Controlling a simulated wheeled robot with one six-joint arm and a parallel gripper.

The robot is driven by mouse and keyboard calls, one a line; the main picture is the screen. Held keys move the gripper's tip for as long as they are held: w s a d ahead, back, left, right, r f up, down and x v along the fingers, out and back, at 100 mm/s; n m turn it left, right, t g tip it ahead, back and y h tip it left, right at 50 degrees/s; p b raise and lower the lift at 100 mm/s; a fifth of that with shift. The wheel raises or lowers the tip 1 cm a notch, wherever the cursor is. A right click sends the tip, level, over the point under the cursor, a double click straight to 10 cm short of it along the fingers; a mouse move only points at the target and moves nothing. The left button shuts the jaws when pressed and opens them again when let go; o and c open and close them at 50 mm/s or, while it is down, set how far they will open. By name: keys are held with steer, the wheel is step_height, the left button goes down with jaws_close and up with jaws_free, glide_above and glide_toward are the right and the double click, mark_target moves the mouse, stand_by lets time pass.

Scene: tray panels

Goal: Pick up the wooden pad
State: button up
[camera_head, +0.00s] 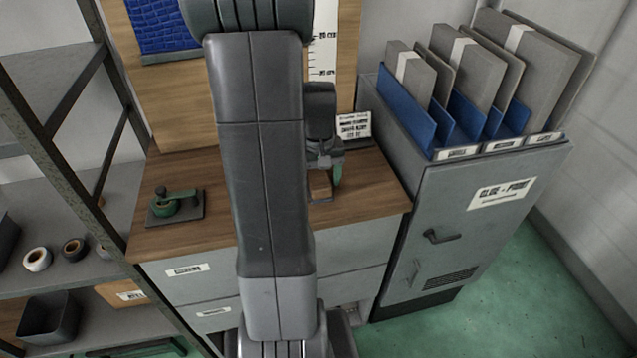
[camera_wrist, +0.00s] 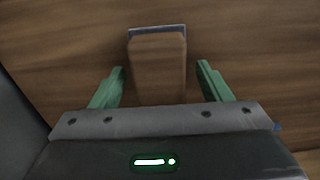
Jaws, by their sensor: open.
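The wooden pad (camera_wrist: 158,68) is a brown block with a blue-grey edge showing at its far end, on the wooden counter. In the wrist view it lies between the two green fingers of my gripper (camera_wrist: 161,85), with a gap on each side. My gripper is open, and its body hides the near end of the pad. In the head view the pad (camera_head: 320,186) shows in part beside my gripper (camera_head: 325,178), on the right part of the counter. My arm hides part of the counter there.
A green tool on a dark plate (camera_head: 175,207) stands on the left of the wooden counter (camera_head: 375,200). A grey cabinet with upright panels and blue dividers (camera_head: 480,150) stands to the right. Shelves with tape rolls (camera_head: 38,259) are at the left. A small sign (camera_head: 354,126) stands behind my gripper.

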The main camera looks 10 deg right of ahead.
mark_target(319, 178)
steer(key=c, duration=1.1)
step_height(319, 178, up, 10)
steer(key=shift+r, duration=0.1)
steer(key=o, duration=0.4)
steer(key=shift+c, duration=1.3)
steer(key=shift+s, duration=0.1)
